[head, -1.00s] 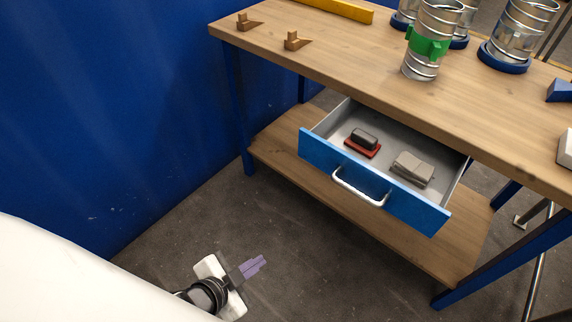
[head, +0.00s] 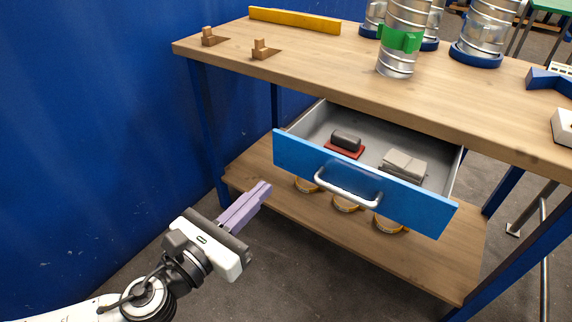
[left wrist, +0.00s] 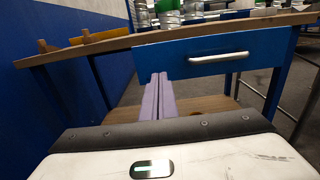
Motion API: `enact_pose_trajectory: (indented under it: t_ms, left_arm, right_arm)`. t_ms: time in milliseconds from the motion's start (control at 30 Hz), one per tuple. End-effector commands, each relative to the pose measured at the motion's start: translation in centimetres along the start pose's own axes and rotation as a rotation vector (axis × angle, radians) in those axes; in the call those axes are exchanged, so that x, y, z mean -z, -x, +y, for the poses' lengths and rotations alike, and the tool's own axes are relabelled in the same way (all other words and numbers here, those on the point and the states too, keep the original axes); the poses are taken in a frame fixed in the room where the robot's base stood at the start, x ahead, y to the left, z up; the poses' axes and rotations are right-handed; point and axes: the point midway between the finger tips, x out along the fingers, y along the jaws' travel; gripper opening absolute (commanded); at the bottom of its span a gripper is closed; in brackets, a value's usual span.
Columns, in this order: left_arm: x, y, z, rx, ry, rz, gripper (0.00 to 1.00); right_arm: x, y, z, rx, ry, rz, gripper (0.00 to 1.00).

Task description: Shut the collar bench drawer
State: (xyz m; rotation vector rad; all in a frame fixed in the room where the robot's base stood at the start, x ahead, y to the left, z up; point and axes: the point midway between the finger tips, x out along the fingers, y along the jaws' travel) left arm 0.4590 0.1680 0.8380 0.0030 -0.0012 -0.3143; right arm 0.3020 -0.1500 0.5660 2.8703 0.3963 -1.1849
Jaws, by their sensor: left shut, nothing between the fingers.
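The collar bench drawer (head: 408,203) has a blue front and a white bar handle (head: 347,188). It stands pulled out from under the wooden bench top (head: 440,105). Inside lie a dark block on a red base (head: 345,145) and a grey block (head: 403,165). My left gripper (head: 268,187) has its purple fingers shut and empty, left of and apart from the drawer front in the head view. In the left wrist view the fingers (left wrist: 159,76) point toward the drawer front (left wrist: 268,52), near its left end. My right gripper is not in view.
On the lower shelf (head: 260,170) several orange-rimmed rings (head: 345,204) lie beneath the drawer. Silver ducts (head: 404,28), one with a green collar (head: 401,39), stand on the bench. A blue wall (head: 90,130) rises at the left. Blue legs (head: 205,130) bound the bench.

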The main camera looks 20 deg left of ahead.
Motion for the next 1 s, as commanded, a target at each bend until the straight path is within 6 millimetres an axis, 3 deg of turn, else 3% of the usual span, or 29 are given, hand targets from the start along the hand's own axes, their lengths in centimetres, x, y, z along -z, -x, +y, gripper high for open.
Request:
enact_pose_trajectory:
  t_ms: [300,500,1000]
  left_arm:
    - [-0.2,-6.2,0.0,0.0,0.002,-0.004,0.0]
    - [0.0,-8.7,0.0,0.0,0.002,0.0,0.0]
    - [0.1,-9.4,0.0,0.0,0.003,0.001,0.0]
  right_arm:
    - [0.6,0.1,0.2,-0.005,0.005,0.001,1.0]
    - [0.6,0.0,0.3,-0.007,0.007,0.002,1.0]
    - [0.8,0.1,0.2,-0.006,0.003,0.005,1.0]
